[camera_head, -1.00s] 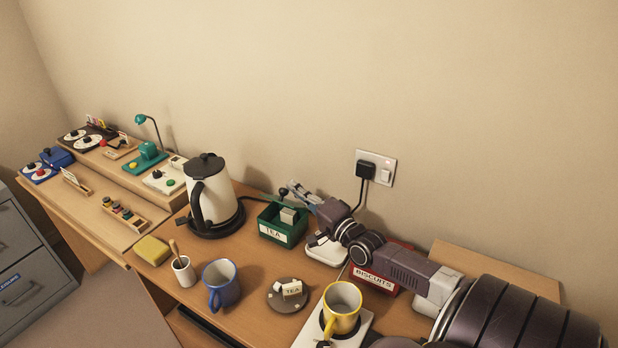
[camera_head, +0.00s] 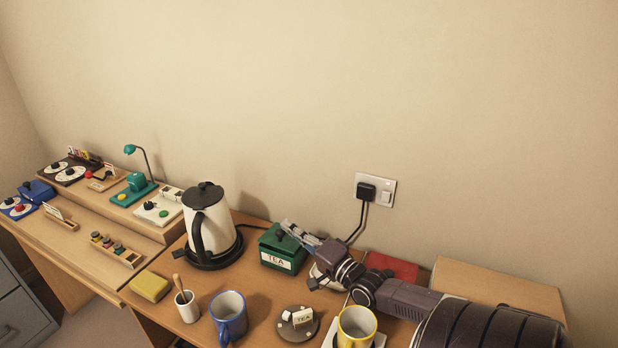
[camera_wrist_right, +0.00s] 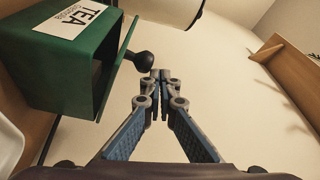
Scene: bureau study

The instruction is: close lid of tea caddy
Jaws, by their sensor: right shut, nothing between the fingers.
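The green tea caddy (camera_head: 270,258) with its white TEA label stands on the desk to the right of the kettle. The lid's dark knob (camera_wrist_right: 143,60) points away from the box in the right wrist view. My right gripper (camera_head: 287,226) is shut and empty, just beside the knob at the lid. Its fingertips (camera_wrist_right: 160,75) meet close to the knob in the right wrist view. My left gripper is not in view.
The cream kettle (camera_head: 219,222) stands left of the caddy. A red tin (camera_head: 392,266) is behind my right arm. The wall is close behind.

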